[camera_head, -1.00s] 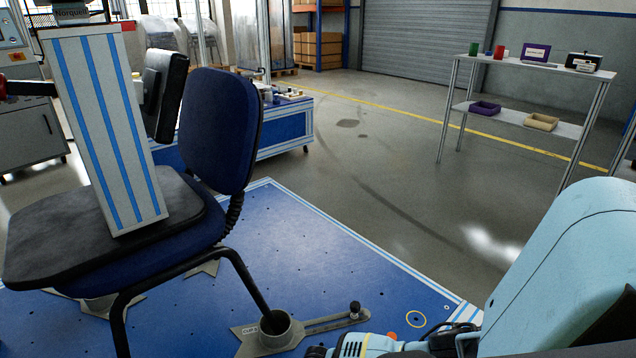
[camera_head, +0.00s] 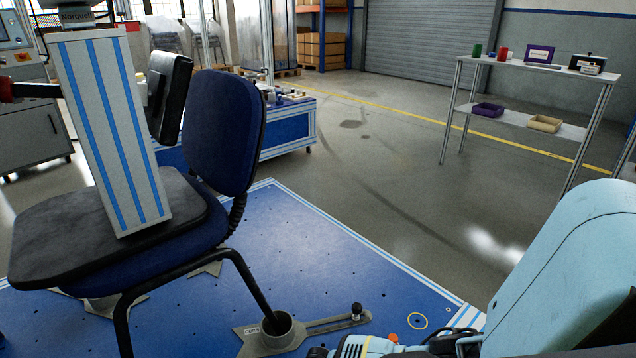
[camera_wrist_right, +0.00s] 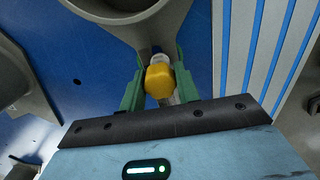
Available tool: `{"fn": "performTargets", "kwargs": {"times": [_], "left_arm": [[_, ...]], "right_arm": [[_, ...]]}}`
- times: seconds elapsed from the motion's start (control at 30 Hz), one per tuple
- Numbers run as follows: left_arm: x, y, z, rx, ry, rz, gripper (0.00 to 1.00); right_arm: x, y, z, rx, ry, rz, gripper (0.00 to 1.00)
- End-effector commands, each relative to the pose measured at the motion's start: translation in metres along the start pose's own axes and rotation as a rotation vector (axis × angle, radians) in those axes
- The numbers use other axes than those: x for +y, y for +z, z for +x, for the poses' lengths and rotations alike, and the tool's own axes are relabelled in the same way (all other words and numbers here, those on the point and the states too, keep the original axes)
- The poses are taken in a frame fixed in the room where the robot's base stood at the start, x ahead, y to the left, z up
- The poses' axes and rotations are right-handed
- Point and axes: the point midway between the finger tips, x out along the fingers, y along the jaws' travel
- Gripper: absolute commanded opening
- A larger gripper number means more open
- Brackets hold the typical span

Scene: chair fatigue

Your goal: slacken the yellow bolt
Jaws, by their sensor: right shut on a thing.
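The yellow bolt (camera_wrist_right: 159,82) shows in the right wrist view, below a grey round holder (camera_wrist_right: 125,20) on the blue plate. My right gripper (camera_wrist_right: 161,75) has its green fingers on either side of the bolt and is shut on it. In the head view only part of my right wrist shows at the bottom edge; the fingertips and the yellow bolt are hidden there. My left gripper is not in view.
A blue office chair (camera_head: 222,130) stands on the blue platform (camera_head: 330,250), one leg in a grey clamp cup (camera_head: 270,330) with a slotted arm and black knob (camera_head: 357,310). A striped column (camera_head: 105,130) presses on the seat. A shelf (camera_head: 525,115) stands far right.

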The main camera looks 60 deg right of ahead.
Motion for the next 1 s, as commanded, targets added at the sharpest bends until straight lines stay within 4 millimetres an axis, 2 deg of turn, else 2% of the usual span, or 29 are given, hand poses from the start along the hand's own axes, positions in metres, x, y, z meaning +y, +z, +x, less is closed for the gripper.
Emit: {"fn": "performTargets", "kwargs": {"times": [0.1, 0.2, 0.53, 0.8, 1.0], "left_arm": [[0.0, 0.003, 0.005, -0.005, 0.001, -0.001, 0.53], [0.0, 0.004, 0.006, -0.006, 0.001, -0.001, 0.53], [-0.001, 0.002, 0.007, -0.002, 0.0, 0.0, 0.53], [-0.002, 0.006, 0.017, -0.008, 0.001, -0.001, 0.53], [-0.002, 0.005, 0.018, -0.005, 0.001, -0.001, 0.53]], "right_arm": [[0.0, 0.001, 0.001, -0.002, -0.001, -0.135, 0.08], [0.0, 0.001, 0.001, -0.002, -0.002, -0.2, 0.08], [0.0, 0.001, 0.001, -0.001, -0.002, -0.224, 0.08], [0.0, 0.001, 0.001, -0.002, -0.001, -0.505, 0.08], [0.0, 0.0, 0.0, 0.0, -0.001, -0.565, 0.08]]}}
